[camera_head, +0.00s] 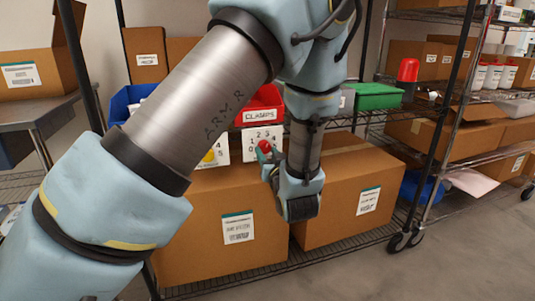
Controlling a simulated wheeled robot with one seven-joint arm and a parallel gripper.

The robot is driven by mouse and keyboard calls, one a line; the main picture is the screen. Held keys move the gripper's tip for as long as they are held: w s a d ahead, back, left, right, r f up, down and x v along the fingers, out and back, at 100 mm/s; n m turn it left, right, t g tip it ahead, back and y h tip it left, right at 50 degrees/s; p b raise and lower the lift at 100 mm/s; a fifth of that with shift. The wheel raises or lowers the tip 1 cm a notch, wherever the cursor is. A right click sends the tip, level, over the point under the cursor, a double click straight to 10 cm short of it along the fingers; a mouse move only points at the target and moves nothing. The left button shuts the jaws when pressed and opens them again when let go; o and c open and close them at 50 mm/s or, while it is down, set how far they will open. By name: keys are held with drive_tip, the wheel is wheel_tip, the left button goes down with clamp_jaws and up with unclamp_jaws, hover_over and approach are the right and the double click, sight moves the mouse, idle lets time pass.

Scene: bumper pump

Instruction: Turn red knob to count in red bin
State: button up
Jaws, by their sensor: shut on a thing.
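The red knob (264,146) is small and sits in front of a white numbered dial card (276,132). The red bin (257,117) labelled CLAMPS stands on the shelf just above the card. Its contents are mostly hidden by my arm, and I cannot count them.
Another dial card with a yellow knob (209,156) is left of it. A blue bin (119,105) and a green bin (376,96) flank the red bin. Cardboard boxes (205,265) fill the shelf below. A rack post (445,110) stands right, with clear floor (470,270) in front.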

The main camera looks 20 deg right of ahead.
drive_tip(key=shift+b, duration=0.3)
clamp_jaws()
drive_tip(key=n+b, duration=0.3)
drive_tip(key=shift+f+n+b, duration=0.25)
drive_tip(key=shift+n+b, duration=0.05)
drive_tip(key=n+b, duration=0.3)
drive_tip(key=shift+d+r+n+b, duration=0.1)
drive_tip(key=shift+n+b, duration=0.45)
drive_tip(key=shift+n, duration=0.05)
drive_tip(key=shift+r, duration=0.1)
drive_tip(key=o, duration=1.1)
unclamp_jaws()
drive_tip(key=shift+o, duration=0.2)
